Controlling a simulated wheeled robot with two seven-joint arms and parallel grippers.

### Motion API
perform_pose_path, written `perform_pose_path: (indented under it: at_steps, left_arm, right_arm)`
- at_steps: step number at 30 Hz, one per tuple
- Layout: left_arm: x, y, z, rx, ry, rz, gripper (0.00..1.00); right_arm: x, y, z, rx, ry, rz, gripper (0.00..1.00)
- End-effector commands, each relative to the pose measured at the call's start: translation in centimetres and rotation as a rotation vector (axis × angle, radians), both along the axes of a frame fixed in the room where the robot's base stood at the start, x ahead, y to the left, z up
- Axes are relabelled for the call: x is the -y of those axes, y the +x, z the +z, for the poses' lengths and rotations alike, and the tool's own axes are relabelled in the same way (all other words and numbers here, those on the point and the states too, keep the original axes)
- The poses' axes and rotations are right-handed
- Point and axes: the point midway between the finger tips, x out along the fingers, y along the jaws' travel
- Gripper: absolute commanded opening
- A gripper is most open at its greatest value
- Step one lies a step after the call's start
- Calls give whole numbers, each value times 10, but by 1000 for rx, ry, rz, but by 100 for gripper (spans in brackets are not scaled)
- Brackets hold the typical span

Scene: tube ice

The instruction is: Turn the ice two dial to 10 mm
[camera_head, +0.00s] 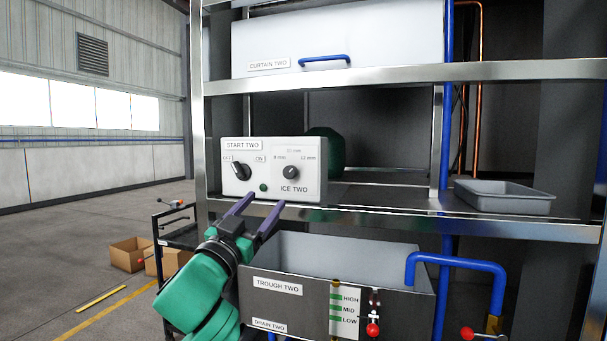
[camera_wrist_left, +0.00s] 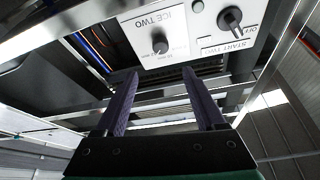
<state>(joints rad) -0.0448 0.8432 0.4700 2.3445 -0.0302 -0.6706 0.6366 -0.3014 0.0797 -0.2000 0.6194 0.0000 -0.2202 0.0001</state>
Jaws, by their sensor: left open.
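The ice two dial (camera_head: 290,172) is a small dark round knob on the right half of a white panel (camera_head: 258,189). Marks for 8 mm, 10 mm and 12 mm run from left over the top to right around it. I cannot tell for sure which mark it points at. The dial also shows, upside down, in the left wrist view (camera_wrist_left: 160,44). My left gripper (camera_head: 262,202) is open and empty, with its purple fingers just below and in front of the panel. In the left wrist view its fingertips (camera_wrist_left: 159,72) point toward the dial, apart from it. My right gripper is not in view.
Below stands the trough (camera_head: 290,305) with a blue pipe (camera_head: 470,264). A grey tray (camera_head: 505,198) sits at right.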

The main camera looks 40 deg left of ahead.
Motion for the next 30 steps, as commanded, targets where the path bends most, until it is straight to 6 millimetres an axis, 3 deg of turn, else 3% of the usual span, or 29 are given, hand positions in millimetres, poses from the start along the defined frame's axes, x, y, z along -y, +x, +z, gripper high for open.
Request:
perform_pose_path:
  at_steps: [6,12,17,24,25,26,30]
  left_arm:
    - [-15,51,32,1,0,3,72]
    - [-26,95,47,-1,-2,3,72]
    - [-30,112,49,-3,1,2,72]
    - [-30,114,47,-3,2,2,72]
    - [-30,114,47,-3,2,2,68]
    - [-30,114,47,-3,2,2,56]
    - [-30,114,47,-3,2,2,3]
  right_arm:
    - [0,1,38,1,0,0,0]
    - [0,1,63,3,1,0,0]
    - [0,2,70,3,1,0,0]
    - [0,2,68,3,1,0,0]
    - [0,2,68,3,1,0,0]
    - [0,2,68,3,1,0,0]
    - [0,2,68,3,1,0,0]
